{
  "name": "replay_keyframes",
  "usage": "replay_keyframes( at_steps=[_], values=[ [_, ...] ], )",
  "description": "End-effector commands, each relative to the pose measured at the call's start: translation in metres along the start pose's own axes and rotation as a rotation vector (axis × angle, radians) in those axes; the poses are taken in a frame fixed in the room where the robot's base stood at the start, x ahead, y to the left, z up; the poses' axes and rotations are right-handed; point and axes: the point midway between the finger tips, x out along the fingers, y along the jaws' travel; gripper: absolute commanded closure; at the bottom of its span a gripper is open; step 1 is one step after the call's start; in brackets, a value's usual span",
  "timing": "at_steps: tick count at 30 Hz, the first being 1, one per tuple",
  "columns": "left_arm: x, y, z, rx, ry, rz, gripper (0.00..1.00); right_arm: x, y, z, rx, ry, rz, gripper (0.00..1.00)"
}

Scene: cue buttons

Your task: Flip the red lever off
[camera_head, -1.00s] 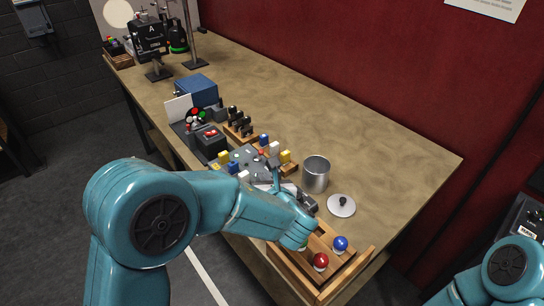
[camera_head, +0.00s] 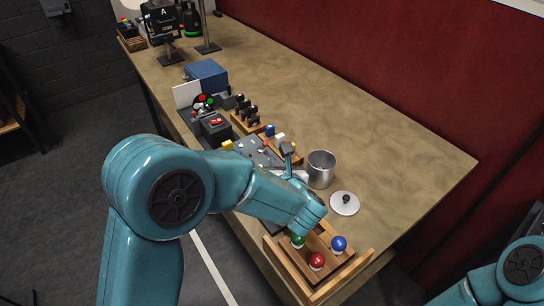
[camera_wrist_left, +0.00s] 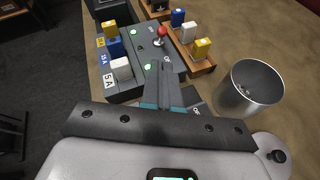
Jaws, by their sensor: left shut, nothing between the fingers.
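The red lever (camera_wrist_left: 162,32) shows in the left wrist view as a red ball knob on a short metal stem. It stands on a dark grey panel (camera_wrist_left: 142,44) with lit green lamps and yellow, blue and white blocks along its left side. My left gripper (camera_wrist_left: 166,66) is shut and empty, its fingers pointing toward the lever, with the knob just beyond the tips. I see no clear contact. In the head view the left gripper (camera_head: 287,150) is over the panel area. My right gripper is out of view.
A metal cup (camera_wrist_left: 249,88) stands right of the left gripper, with a lid (camera_head: 345,203) beside it. A wooden rack (camera_wrist_left: 195,57) of coloured blocks lies right of the panel. A wooden tray (camera_head: 271,250) with coloured balls is near the front. The table's right side is clear.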

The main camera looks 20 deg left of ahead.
Motion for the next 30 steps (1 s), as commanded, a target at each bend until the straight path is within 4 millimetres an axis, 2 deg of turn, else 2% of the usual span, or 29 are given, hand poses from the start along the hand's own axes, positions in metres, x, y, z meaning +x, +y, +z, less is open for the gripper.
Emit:
replay_keyframes(
  at_steps=[9, 15, 20, 30],
  values=[
    [0.058, -0.001, 0.002, -0.001, 0.002, 0.003, 1.0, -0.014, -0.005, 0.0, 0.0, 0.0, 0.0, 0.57],
    [0.085, -0.003, 0.002, 0.0, 0.001, 0.001, 1.0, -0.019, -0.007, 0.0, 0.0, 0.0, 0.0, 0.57],
    [0.093, -0.003, 0.001, 0.0, 0.0, 0.001, 1.0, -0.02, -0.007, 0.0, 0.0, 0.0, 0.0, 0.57],
    [0.093, -0.003, 0.001, -0.001, 0.001, 0.0, 1.0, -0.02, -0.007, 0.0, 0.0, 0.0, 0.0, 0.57]
  ],
)
